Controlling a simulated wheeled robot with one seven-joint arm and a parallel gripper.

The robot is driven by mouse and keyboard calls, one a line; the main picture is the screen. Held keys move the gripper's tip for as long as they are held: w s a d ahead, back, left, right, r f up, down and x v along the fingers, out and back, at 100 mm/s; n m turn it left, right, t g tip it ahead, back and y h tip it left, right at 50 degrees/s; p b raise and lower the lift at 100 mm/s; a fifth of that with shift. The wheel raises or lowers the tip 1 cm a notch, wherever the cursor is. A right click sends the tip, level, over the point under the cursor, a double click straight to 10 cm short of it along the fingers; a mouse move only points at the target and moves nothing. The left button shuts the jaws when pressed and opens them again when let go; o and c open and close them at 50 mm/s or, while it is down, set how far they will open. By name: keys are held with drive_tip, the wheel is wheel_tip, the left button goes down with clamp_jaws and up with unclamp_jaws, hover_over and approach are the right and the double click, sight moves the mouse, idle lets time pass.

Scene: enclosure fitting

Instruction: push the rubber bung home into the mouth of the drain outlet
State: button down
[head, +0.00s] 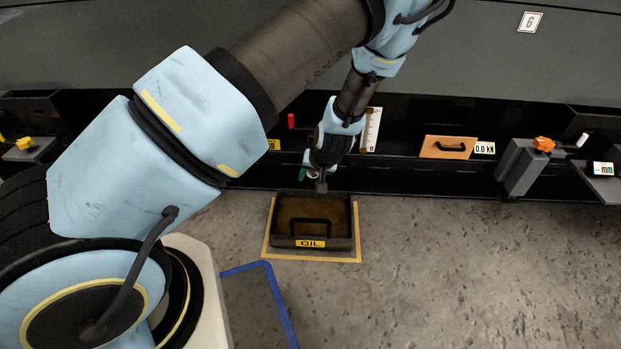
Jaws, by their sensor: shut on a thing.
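My gripper (321,186) points down at the far edge of the oil tray, below the front of the dark bench. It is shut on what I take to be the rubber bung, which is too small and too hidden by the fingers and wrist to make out. The mouth of the drain outlet cannot be made out either; my wrist and the shadow under the bench cover that area. I cannot tell whether the bung touches the outlet.
The black oil tray (338,243), with a handle and a yellow label, stands on the floor inside a yellow outline. Along the bench are a red cylinder (291,120), an orange panel (448,147) and a grey block with an orange knob (543,144). The right floor is clear.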

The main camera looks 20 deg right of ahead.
drive_tip(key=shift+w+d+p, duration=0.2)
drive_tip(key=shift+w+d, duration=0.05)
drive_tip(key=shift+w, duration=0.3)
drive_tip(key=shift+w+d+p, duration=0.15)
drive_tip(key=shift+w+d, duration=0.05)
drive_tip(key=shift+w, duration=0.3)
drive_tip(key=shift+c, duration=1.6)
unclamp_jaws()
drive_tip(key=shift+r, duration=0.1)
drive_tip(key=p+v, duration=0.4)
drive_tip(key=v, duration=0.6)
drive_tip(key=shift+s+r, duration=0.15)
drive_tip(key=shift+r, duration=0.1)
